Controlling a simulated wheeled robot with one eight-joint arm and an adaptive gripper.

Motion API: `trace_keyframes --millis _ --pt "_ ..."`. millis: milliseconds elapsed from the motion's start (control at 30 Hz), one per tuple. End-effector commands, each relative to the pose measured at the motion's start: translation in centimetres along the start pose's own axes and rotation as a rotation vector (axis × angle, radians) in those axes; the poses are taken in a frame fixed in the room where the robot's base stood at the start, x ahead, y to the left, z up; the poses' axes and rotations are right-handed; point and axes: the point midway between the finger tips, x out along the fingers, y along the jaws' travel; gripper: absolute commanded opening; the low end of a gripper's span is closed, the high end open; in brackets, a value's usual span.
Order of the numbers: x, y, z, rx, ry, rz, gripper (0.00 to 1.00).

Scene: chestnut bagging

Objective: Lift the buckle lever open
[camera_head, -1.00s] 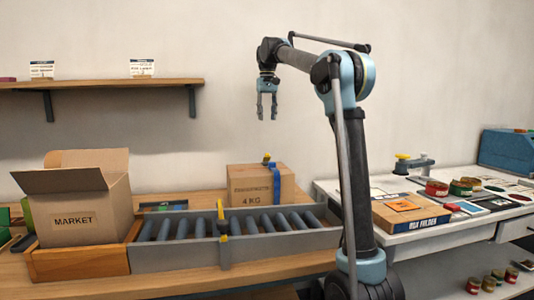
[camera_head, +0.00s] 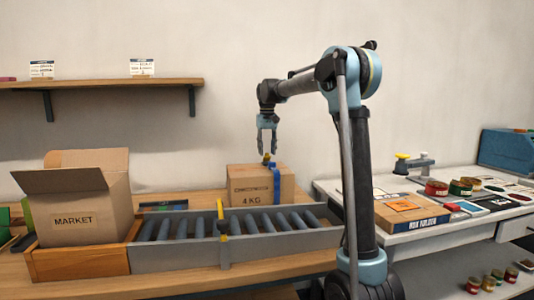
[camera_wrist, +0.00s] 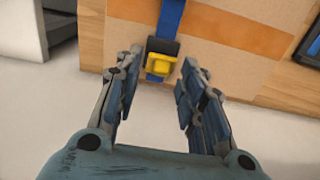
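The buckle lever is a small yellow block (camera_wrist: 161,66) on a black buckle base in the wrist view. It sits on a blue strap (camera_wrist: 167,24) that runs over the top of a cardboard box (camera_head: 258,187) marked 4 KG. In the head view the yellow lever (camera_head: 267,157) shows on top of the box. My gripper (camera_head: 267,147) points down just above it. In the wrist view my gripper (camera_wrist: 158,75) is open, with one finger on each side of the lever and a gap to each; contact is not seen.
A gray roller conveyor (camera_head: 225,251) runs in front of the box, with a yellow-topped post at its edge. An open MARKET carton (camera_head: 82,208) stands in a wooden tray (camera_head: 80,264) at left. A white table (camera_head: 400,236) with jars and a flat box is at right.

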Motion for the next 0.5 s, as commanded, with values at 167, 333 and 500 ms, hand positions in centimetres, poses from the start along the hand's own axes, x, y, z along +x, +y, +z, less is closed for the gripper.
trace_keyframes --millis 167,333,500 --pt "0.75 0.0 0.01 0.0 0.0 0.0 0.37" --pt "0.82 0.0 0.01 0.0 0.0 0.0 0.37" --pt "0.8 0.0 0.01 0.0 0.0 0.0 0.19"
